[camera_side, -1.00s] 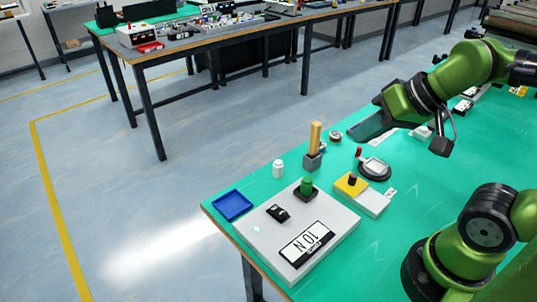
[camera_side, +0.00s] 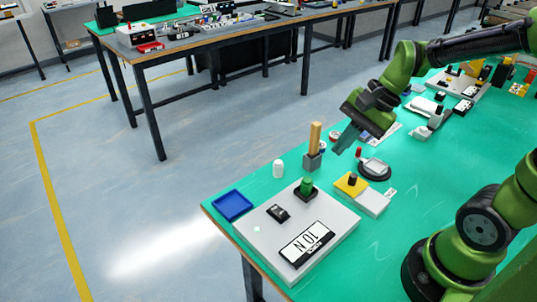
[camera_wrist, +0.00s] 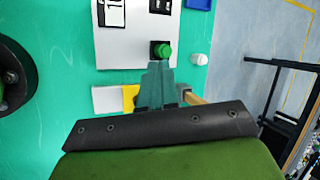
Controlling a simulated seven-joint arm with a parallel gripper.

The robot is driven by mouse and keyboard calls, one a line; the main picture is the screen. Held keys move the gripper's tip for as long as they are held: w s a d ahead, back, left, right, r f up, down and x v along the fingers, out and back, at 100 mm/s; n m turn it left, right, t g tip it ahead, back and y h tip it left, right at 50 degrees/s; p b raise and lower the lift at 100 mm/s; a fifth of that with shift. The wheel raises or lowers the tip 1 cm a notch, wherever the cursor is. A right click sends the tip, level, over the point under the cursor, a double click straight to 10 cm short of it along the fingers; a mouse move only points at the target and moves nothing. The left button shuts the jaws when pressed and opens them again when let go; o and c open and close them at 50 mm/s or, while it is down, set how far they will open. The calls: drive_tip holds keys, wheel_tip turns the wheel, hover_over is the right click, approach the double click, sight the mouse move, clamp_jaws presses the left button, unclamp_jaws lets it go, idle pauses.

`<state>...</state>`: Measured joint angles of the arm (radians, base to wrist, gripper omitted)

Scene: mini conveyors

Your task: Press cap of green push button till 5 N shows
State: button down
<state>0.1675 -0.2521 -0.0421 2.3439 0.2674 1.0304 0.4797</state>
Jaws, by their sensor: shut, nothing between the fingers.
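The green push button (camera_side: 307,184) stands upright on a black base on the light grey panel (camera_side: 325,212). A label on the panel (camera_side: 307,243) reads "10 N". My gripper (camera_side: 341,150) is shut and empty, above the mat to the upper right of the button and apart from it. In the wrist view the shut fingertips (camera_wrist: 160,66) point at the green cap (camera_wrist: 162,51) and appear just below it in the picture; the gap in height cannot be told there.
A wooden-handled tool stands upright in a grey block (camera_side: 314,160) close to my gripper. A white cylinder (camera_side: 278,169) and a blue tray (camera_side: 233,205) are left of it. A yellow-and-white block (camera_side: 351,185) and a round dark scale (camera_side: 374,169) stand to the right.

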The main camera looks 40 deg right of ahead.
sight(307, 180)
drive_tip(key=w+a+m+y, duration=0.1)
drive_tip(key=w+m+y, duration=0.3)
drive_tip(key=m, duration=1.3)
drive_tip(key=shift+w+a, duration=0.25)
drive_tip(key=shift+w, duration=0.8)
drive_tip(key=shift+f, duration=0.1)
drive_tip(key=shift+f, duration=4.35)
drive_tip(key=shift+f, duration=0.4)
